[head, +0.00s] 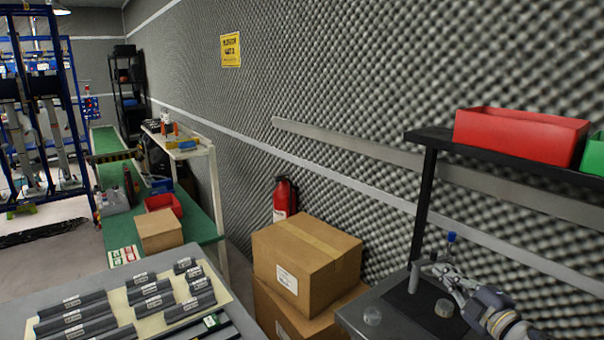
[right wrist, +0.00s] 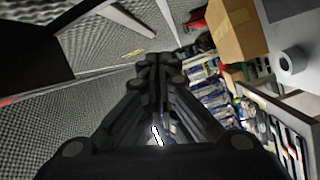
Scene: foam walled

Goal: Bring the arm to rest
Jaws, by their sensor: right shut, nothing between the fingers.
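My right arm (head: 490,302) comes in from the lower right of the head view. Its gripper (head: 444,272) is above the dark grey bench at the right, close to a grey upright post (head: 414,277). I cannot tell whether it touches the post. In the right wrist view the black fingers of the gripper (right wrist: 155,65) are together at the tips, with nothing held. My left arm and gripper are not in view.
A shelf above holds a red bin (head: 520,134) and a green bin (head: 594,154). Cardboard boxes (head: 305,255) stand left of the bench. Foam wall is behind.

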